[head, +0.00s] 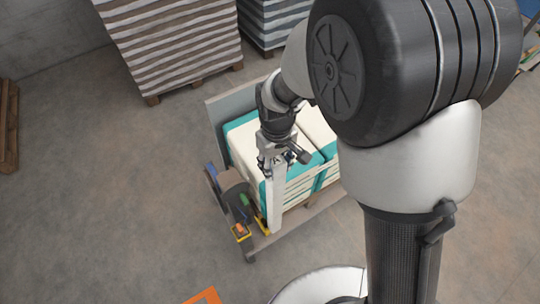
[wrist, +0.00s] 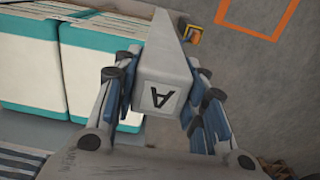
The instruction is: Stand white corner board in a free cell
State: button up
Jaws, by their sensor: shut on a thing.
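The white corner board (head: 274,203) is long and narrow and hangs upright below my gripper (head: 275,163) in the head view. In the wrist view my gripper (wrist: 160,85) is shut on its upper end, one finger on each side. The board (wrist: 160,55) shows a black letter A on its end face. Its lower end is beside the dark cell holder (head: 232,188) at the cart's left end. I cannot tell whether it is inside a cell. Blue, green and orange-topped items stand around that holder, and the separate cells are too small to make out.
A yellow item (head: 261,222) is at the cart's front left corner. Striped pallet stacks (head: 175,45) stand behind.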

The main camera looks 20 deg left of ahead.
jog(key=s+d+b, duration=0.3)
jog(key=s+d, duration=0.8)
jog(key=d, duration=0.2)
dwell(0.4)
dwell(0.4)
